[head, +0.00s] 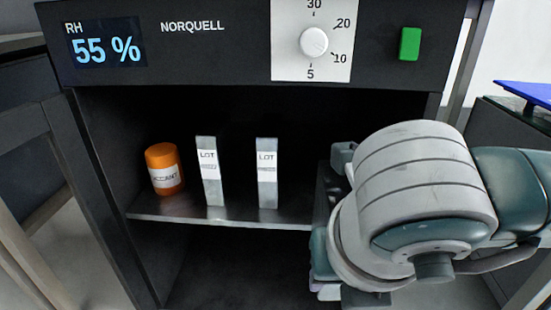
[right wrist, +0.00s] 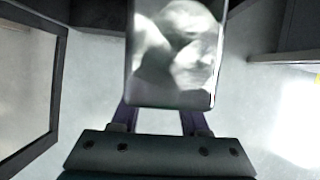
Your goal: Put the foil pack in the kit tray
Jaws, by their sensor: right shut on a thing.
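My right gripper (right wrist: 158,112) is shut on a shiny silver foil pack (right wrist: 174,55), which fills the top middle of the right wrist view. The pack's face reflects blurred shapes, and its upper end is cut off by the frame. In the head view my right arm covers the right part of the cabinet opening, and the held pack is hidden there. Two upright silver packs with LOT labels stand on the shelf, a left one (head: 209,185) and a right one (head: 267,190). I cannot make out the kit tray for sure. My left gripper is not in view.
An orange jar (head: 164,178) with a white label stands left on the metal shelf (head: 180,210). The dark cabinet (head: 230,75) has a 55 % display, a dial (head: 314,42) and a green button (head: 410,44). A blue flat-edged thing (head: 527,92) lies at the far right.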

